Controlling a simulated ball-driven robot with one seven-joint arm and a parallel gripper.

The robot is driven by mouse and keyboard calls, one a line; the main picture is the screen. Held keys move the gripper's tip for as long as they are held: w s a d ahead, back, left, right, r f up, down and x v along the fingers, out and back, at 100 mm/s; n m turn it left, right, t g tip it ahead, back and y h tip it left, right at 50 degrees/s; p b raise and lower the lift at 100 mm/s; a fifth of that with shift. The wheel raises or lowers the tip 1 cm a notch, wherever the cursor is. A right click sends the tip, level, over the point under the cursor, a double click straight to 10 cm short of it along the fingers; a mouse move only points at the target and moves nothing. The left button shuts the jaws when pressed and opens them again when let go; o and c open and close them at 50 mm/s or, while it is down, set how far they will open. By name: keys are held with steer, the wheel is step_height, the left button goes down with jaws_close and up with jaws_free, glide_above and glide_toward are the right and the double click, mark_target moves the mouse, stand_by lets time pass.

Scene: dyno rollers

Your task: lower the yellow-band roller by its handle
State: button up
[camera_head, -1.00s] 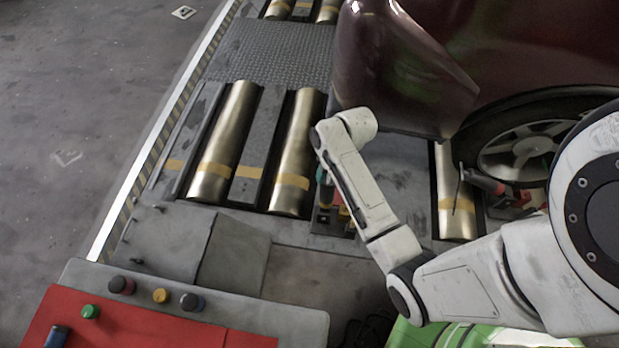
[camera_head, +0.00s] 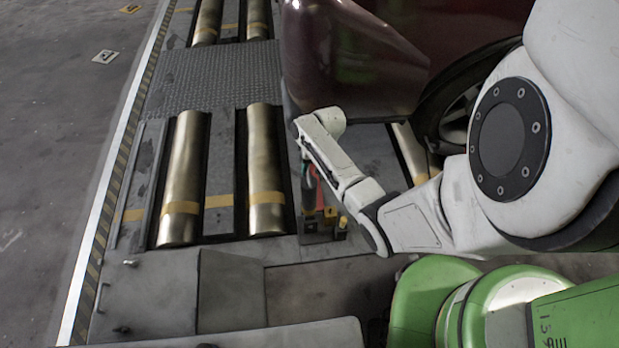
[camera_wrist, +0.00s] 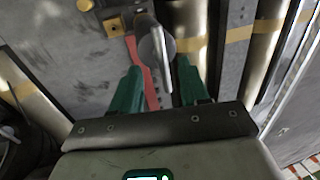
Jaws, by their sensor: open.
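Rollers with yellow bands lie in the floor platform in the head view: one at the left (camera_head: 182,180) and one right of it (camera_head: 264,165). A third roller (camera_head: 409,150) lies partly hidden behind my arm. My gripper (camera_head: 309,181) hangs right of the second roller, mostly hidden by my arm. In the wrist view my gripper (camera_wrist: 157,84) has two green fingers apart. A grey rod with a rounded end (camera_wrist: 152,48) and a red bar (camera_wrist: 137,62) show at the gap between them; contact cannot be told. A banded roller (camera_wrist: 190,45) shows beyond the right finger.
A dark red car (camera_head: 350,55) stands at the back right, its wheel (camera_head: 455,115) partly behind my arm. A small yellow fixture (camera_head: 331,214) sits near my gripper. A grey box (camera_head: 150,292) stands in front of the rollers. Open floor (camera_head: 55,140) lies at the left.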

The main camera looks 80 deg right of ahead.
mark_target(310, 176)
steer(key=shift+w+a+f+b, duration=0.1)
steer(key=shift+f+b, duration=0.1)
steer(key=shift+f, duration=0.45)
steer(key=shift+w+f+b, duration=0.15)
steer(key=shift+f+b, duration=0.05)
steer(key=shift+f, duration=0.5)
steer(key=shift+w+a+f+b, duration=0.1)
steer(key=shift+f+b, duration=0.1)
steer(key=shift+f, duration=0.45)
jaws_close()
steer(key=shift+s, duration=0.1)
